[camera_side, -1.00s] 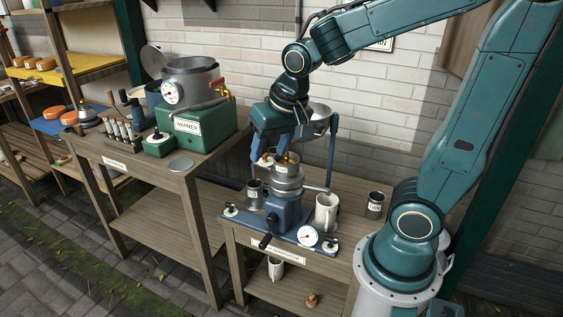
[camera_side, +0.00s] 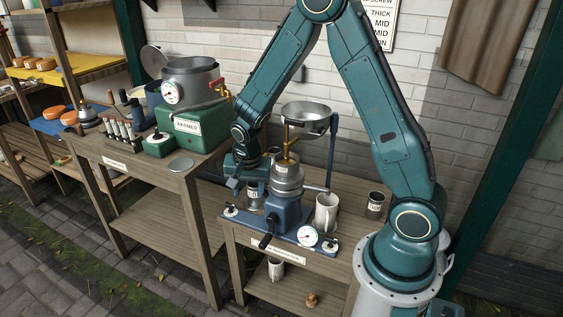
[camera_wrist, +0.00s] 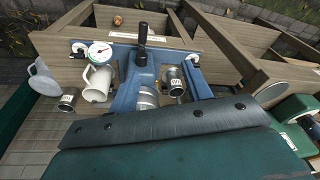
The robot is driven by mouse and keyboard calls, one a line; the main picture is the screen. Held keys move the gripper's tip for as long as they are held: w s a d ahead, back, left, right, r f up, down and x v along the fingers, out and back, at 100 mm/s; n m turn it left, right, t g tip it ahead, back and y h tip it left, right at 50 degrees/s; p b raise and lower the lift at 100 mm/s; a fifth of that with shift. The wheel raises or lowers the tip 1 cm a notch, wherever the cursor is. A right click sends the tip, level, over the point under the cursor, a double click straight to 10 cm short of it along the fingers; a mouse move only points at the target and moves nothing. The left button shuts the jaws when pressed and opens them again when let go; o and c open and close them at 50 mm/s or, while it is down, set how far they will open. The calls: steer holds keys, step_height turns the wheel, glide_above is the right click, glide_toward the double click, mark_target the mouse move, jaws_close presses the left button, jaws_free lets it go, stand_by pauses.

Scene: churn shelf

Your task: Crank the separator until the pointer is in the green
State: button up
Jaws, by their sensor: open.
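The separator (camera_side: 288,187) has a metal body on a blue base, with a metal bowl (camera_side: 306,120) above it. Its crank has a dark grip (camera_side: 265,241) at the front, which also shows upright in the wrist view (camera_wrist: 142,33). A round white dial (camera_side: 308,236) sits on the base right of the crank and shows in the wrist view (camera_wrist: 100,49); its pointer is too small to read surely. My gripper (camera_side: 240,184) is open and empty, just left of the separator body and above and behind the crank grip. In the wrist view my gripper's housing hides the lower part.
A white jug (camera_side: 326,212) and a small can (camera_side: 375,205) stand right of the separator. A metal cup (camera_side: 254,196) stands left, close below my gripper. The neighbouring bench holds a green warmer (camera_side: 196,128). The space in front of the crank is free.

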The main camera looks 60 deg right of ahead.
mark_target(264, 240)
steer(key=d+f+m, duration=0.1)
steer(key=f, duration=0.4)
steer(key=d+f+m+g, duration=0.1)
steer(key=f+m, duration=0.1)
steer(key=f, duration=0.4)
steer(key=s+d+f+m, duration=0.1)
steer(key=f, duration=0.4)
steer(key=shift+d+f+m+g+h, duration=0.15)
steer(key=shift+f+m+g+h, duration=0.15)
steer(key=shift+f+h, duration=0.1)
steer(key=shift+f, duration=0.2)
steer(key=shift+x, duration=3.95)
steer(key=shift+f, duration=0.3)
steer(key=c, duration=1)
